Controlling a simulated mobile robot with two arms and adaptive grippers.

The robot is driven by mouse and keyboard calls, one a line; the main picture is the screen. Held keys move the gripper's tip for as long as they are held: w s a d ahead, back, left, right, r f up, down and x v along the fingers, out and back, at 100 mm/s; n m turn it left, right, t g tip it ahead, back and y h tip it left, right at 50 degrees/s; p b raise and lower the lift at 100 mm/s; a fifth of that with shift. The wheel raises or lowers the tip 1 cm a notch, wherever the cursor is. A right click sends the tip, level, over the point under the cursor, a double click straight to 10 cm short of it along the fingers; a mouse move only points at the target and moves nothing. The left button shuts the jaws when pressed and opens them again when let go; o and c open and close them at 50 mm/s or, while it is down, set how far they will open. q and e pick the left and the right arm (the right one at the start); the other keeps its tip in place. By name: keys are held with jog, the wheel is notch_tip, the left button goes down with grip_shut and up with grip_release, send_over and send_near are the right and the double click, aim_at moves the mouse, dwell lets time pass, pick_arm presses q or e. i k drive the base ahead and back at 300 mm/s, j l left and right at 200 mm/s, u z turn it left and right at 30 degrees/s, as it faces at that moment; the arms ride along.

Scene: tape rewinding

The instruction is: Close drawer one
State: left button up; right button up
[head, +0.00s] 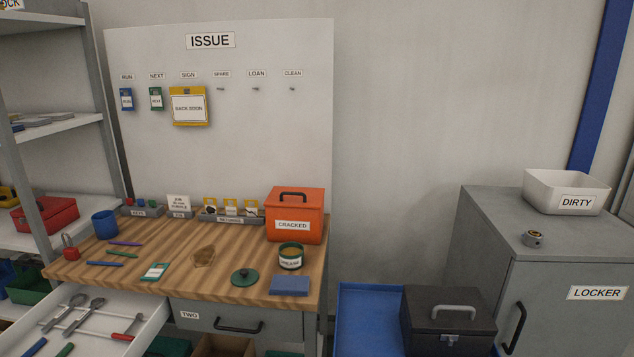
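An open white drawer (104,312) juts out from under the left end of the wooden workbench (181,263). Its front face and any label are outside the picture, so I cannot read its name. Inside lie two metal wrenches (78,318), a red-handled tool (127,335) and green-handled tools (34,347). To its right, the grey drawer labelled TWO (275,322) is shut, with a black bar handle (238,327). Neither of my grippers is in view.
On the bench stand an orange CRACKED box (295,214), an open tin (291,256), a green lid (245,277) and a blue mug (104,224). Shelves (70,130) stand left. A blue tray (366,310), dark toolbox (448,325) and grey locker (560,270) stand right.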

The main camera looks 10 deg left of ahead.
aim_at(91, 338)
jog(key=u, duration=2)
jog(key=i+j+z, duration=0.65)
jog(key=i, duration=0.15)
jog(key=l, duration=0.1)
